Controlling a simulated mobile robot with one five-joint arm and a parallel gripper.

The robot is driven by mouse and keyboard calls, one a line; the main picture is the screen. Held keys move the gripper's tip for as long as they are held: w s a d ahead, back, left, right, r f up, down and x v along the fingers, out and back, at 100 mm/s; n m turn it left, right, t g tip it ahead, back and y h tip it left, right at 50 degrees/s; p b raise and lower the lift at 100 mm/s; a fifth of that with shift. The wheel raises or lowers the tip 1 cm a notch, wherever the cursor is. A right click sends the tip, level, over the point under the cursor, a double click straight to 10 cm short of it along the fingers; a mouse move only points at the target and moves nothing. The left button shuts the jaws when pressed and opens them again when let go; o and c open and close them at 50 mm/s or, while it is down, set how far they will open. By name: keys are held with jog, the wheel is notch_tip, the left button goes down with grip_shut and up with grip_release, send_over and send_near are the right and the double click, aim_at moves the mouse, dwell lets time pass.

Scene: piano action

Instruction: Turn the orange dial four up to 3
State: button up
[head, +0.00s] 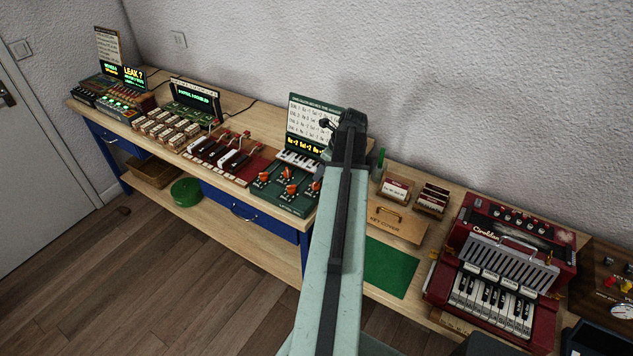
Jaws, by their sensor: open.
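Several orange dials (287,188) stand on a dark green panel (292,204) in the middle of the bench in the head view. The rightmost orange dial (316,187) is right beside my arm, which hides part of the panel's right side. The dial numbers and marks are too small to read, so I cannot tell which one is dial four or where it points. My gripper (348,122) is open, at the far end of the raised arm, apart from the dials. It overlaps the right edge of the card and display behind the panel.
A card board with a lit yellow display (305,146) stands behind the panel. Left are a red keyed unit (228,160) and more panels. Right are a wooden key cover (396,224), a green mat (390,266) and a red accordion (500,262).

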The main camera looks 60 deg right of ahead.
aim_at(317, 185)
jog(key=b+x, duration=0.7)
jog(key=x, duration=0.1)
jog(key=shift+s+d+f, duration=0.1)
jog(key=shift+s+d, duration=0.05)
jog(key=shift+d, duration=0.15)
